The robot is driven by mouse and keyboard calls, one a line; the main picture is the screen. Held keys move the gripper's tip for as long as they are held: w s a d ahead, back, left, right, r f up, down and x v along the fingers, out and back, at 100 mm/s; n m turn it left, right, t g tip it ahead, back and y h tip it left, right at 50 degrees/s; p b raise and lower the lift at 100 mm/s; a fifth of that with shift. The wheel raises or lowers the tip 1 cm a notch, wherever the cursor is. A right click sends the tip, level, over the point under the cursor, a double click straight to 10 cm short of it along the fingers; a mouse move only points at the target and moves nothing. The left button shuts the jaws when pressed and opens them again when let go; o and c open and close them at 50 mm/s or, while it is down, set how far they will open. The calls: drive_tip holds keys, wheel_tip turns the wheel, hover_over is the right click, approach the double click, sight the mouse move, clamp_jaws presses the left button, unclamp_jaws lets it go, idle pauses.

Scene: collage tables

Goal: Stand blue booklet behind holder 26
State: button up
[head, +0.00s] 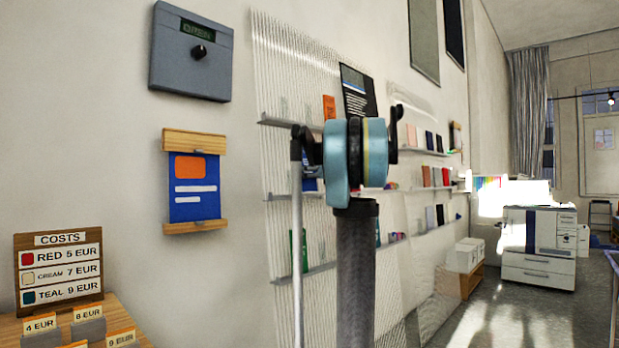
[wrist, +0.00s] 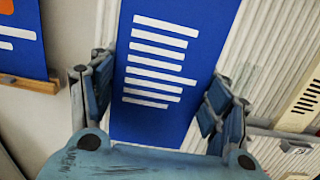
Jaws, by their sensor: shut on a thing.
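The blue booklet (wrist: 165,25), with several white lines on its face, fills the middle of the wrist view. It stands between the two fingers of my gripper (wrist: 160,76), which is shut on it at its left and right edges. The booklet's top runs out of the wrist view and its bottom is hidden behind the gripper body. In the head view my arm blocks the gripper, and a small patch of blue shows behind it, which I cannot identify. I cannot pick out a holder marked 26 in either view.
Wall shelves (head: 305,272) with booklets on a ribbed panel run behind my arm. A costs sign (head: 60,267) and price cards stand on a table at lower left. A printer (head: 538,245) stands at right.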

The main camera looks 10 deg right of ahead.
sight(291, 177)
drive_tip(key=shift+f+x, duration=0.2)
drive_tip(key=shift+x, duration=2.3)
drive_tip(key=shift+f+x, duration=0.2)
drive_tip(key=shift+x, duration=2.3)
drive_tip(key=shift+s+f, duration=0.1)
drive_tip(key=shift+f, duration=0.15)
drive_tip(key=r+v, duration=0.2)
drive_tip(key=v, duration=1.1)
drive_tip(key=shift+f+x, duration=0.25)
drive_tip(key=shift+x, duration=1.9)
drive_tip(key=shift+f+x, duration=0.25)
drive_tip(key=shift+x, duration=1.95)
drive_tip(key=shift+f+x, duration=0.25)
drive_tip(key=shift+x, duration=1.9)
drive_tip(key=shift+d+f, duration=0.1)
drive_tip(key=shift+f, duration=0.15)
drive_tip(key=shift+f, duration=0.3)
